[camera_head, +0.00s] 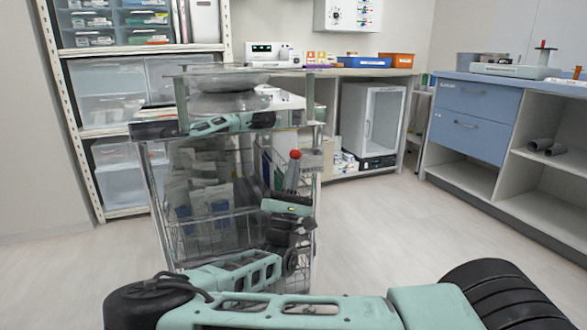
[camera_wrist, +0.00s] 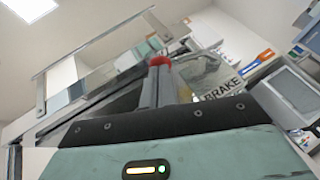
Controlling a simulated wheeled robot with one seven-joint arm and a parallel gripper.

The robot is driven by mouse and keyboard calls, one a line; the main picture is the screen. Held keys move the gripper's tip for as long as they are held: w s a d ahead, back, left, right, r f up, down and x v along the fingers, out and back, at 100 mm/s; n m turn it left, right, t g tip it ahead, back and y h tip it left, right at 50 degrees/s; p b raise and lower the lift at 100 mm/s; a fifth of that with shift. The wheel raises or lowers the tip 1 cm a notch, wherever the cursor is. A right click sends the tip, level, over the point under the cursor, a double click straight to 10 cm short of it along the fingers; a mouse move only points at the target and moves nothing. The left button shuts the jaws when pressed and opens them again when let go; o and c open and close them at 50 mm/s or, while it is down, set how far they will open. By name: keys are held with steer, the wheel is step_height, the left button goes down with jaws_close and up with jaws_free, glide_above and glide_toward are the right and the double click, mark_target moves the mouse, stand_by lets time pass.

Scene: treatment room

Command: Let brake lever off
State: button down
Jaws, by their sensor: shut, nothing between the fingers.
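The brake lever's red knob (camera_head: 295,154) shows at the right front of the wire-and-glass trolley (camera_head: 147,130). The knob also shows near the middle of the wrist view (camera_wrist: 160,61). My gripper (camera_head: 292,178) points upward just below the knob, its narrow grey fingers shut and empty. In the wrist view the fingers (camera_wrist: 158,75) stand in front of the knob and overlap its lower edge. I cannot tell whether they touch it. The lever's shaft is mostly hidden behind them. A plate marked BRAKE (camera_wrist: 222,88) sits right of the knob.
The trolley carries glass bowls (camera_head: 228,103) on top and packets in its wire basket. A shelf rack (camera_head: 75,130) stands behind left, a counter with a glass-door cabinet (camera_head: 372,120) behind, blue drawers (camera_head: 470,115) at right. The floor (camera_head: 375,215) right of the trolley is clear.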

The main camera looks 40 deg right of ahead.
mark_target(292, 157)
step_height(292, 157, up, 4)
steer(key=m+g+h+p, duration=0.1)
steer(key=m+g+p, duration=0.5)
steer(key=p, duration=0.1)
steer(key=shift+f+g, duration=0.1)
steer(key=shift+g, duration=0.2)
steer(key=d+r+m+g+y+p, duration=0.1)
steer(key=r+m+g+y+p, duration=0.1)
steer(key=p, duration=0.4)
steer(key=s+d+r+m+g+y+p, duration=0.1)
steer(key=d+r+m+g+y+p, duration=0.1)
steer(key=p, duration=0.5)
steer(key=d+r+m+g+y+p, duration=0.2)
steer(key=m+g+y+p, duration=0.1)
steer(key=m+p, duration=0.2)
steer(key=shift+s+d+r+g+p, duration=0.2)
steer(key=shift+s+g+p, duration=0.1)
steer(key=shift+p, duration=0.65)
steer(key=shift+d, duration=0.15)
steer(key=s+a+r, duration=0.1)
steer(key=s+a, duration=0.1)
steer(key=a, duration=1.2)
steer(key=shift+s, duration=0.3)
